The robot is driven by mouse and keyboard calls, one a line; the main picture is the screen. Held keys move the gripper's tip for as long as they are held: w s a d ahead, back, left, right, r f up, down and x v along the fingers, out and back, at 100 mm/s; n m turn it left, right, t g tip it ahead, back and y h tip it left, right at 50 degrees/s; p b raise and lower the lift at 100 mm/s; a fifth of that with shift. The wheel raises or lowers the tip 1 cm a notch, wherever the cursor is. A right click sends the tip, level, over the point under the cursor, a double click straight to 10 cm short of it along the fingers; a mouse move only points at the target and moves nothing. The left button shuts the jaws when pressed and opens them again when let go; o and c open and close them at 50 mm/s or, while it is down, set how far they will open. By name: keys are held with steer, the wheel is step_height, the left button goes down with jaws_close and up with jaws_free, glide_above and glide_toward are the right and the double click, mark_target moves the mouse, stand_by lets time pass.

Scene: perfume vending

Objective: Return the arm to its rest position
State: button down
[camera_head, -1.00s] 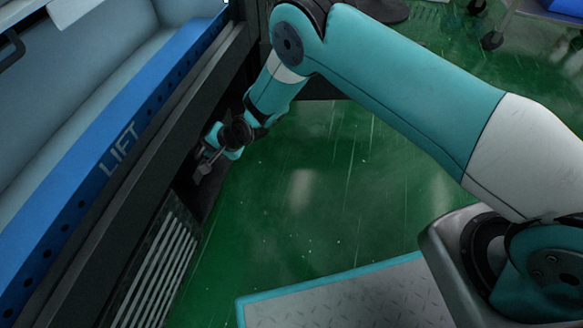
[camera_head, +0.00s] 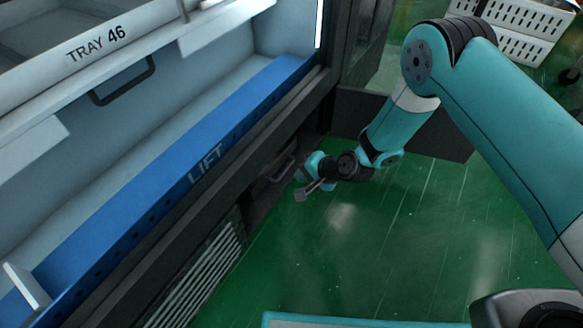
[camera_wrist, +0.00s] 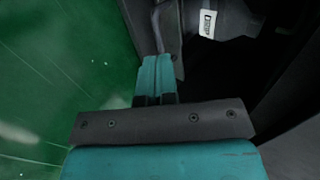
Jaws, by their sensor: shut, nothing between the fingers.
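My gripper (camera_head: 304,174) is at the end of my teal and white arm, which reaches down to the low front of the vending machine (camera_head: 245,195). It is in front of a dark opening low in the machine, with a grey bar like a handle (camera_head: 280,169) beside it. In the wrist view my gripper's two teal fingers (camera_wrist: 158,62) are pressed together with nothing between them. The dark opening (camera_wrist: 235,45) lies past the fingertips to the right, with a white label (camera_wrist: 207,23) inside.
Above the opening are the blue lift bar (camera_head: 205,163) marked LIFT and a white tray (camera_head: 50,58) marked TRAY 46. A vent grille (camera_head: 205,282) is at the lower left. Green floor (camera_head: 350,250) lies clear right of the machine. A white perforated rack (camera_head: 515,40) stands far right.

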steer(key=shift+s+d+r, duration=0.25)
steer(key=shift+d+r, duration=0.2)
steer(key=s+d+r+n+g+h+p, duration=0.1)
steer(key=s+d+r+n+p, duration=0.2)
steer(key=r, duration=1.3)
steer(key=s+d+r+n+g+p, duration=0.2)
steer(key=s+r+n, duration=0.15)
steer(key=r, duration=1.25)
steer(key=s+d+r+n+g+h+p, duration=0.1)
steer(key=s+d+r+n+h+p, duration=0.15)
steer(key=s+d+r, duration=0.45)
steer(key=s+d+r+n+h+p, duration=0.15)
steer(key=s+d+r+n, duration=0.25)
steer(key=s+r, duration=0.65)
step_height(320, 180, up, 36)
steer(key=s+p, duration=0.1)
steer(key=p, duration=3.6)
steer(key=shift+a+f+m+y+p, duration=0.2)
steer(key=shift+a+m+y+p, duration=0.1)
steer(key=shift+y+p, duration=0.1)
